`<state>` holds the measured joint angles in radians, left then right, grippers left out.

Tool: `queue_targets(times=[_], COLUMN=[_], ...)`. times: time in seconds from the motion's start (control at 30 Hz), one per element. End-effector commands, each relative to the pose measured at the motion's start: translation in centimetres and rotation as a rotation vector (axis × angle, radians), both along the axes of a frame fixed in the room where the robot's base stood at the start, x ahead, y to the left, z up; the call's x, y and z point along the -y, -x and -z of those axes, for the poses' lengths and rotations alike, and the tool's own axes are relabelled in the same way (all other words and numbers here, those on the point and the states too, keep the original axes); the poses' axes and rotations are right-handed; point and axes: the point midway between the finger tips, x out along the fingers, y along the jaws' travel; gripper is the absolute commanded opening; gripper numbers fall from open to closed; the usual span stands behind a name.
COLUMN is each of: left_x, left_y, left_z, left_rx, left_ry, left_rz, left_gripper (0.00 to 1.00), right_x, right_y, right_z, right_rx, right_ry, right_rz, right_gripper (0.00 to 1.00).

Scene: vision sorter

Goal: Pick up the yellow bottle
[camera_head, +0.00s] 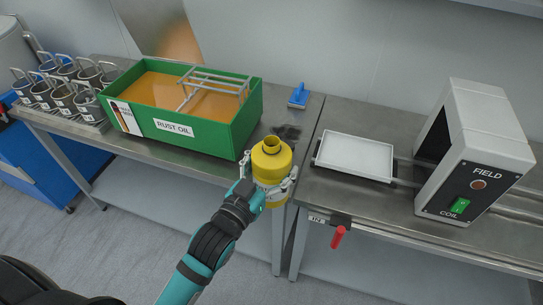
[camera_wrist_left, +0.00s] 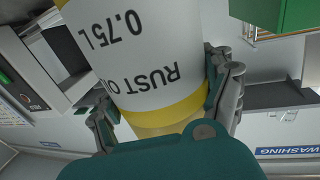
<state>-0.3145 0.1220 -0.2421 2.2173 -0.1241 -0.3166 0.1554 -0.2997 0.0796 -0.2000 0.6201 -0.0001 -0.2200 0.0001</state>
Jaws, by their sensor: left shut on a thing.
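The yellow bottle (camera_head: 272,158) is upright with an open round neck, near the front edge of the left table in the head view. My left gripper (camera_head: 265,188) is shut on it, with fingers on both sides of its body. In the left wrist view the bottle (camera_wrist_left: 140,50) fills the upper middle, its white label reading "RUST O..." and "0.75 L". The left gripper's fingers (camera_wrist_left: 165,105) touch its sides there. My right gripper is not in view.
A green bin (camera_head: 232,134) of orange liquid marked "RUST OIL" stands just left of the bottle. Several metal baskets (camera_head: 62,97) are at far left. A blue-handled brush (camera_head: 298,96) lies behind. A white tray (camera_head: 354,157) and the field coil machine (camera_head: 478,150) are right.

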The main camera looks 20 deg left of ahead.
Motion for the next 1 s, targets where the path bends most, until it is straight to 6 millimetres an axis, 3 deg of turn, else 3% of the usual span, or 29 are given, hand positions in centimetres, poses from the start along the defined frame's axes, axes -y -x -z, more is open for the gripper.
queue_targets(times=[0.4,1.0], left_x=[0.9,0.9], left_y=[2.5,3.7], left_z=[-0.6,-0.7], left_rx=[0.008,0.009], left_ry=[0.004,0.007], left_rz=[0.000,-0.010], left_gripper=[0.22,0.22], right_x=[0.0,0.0], right_y=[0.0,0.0], right_z=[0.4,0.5], right_rx=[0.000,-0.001], right_ry=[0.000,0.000], right_rz=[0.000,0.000], right_gripper=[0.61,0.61])
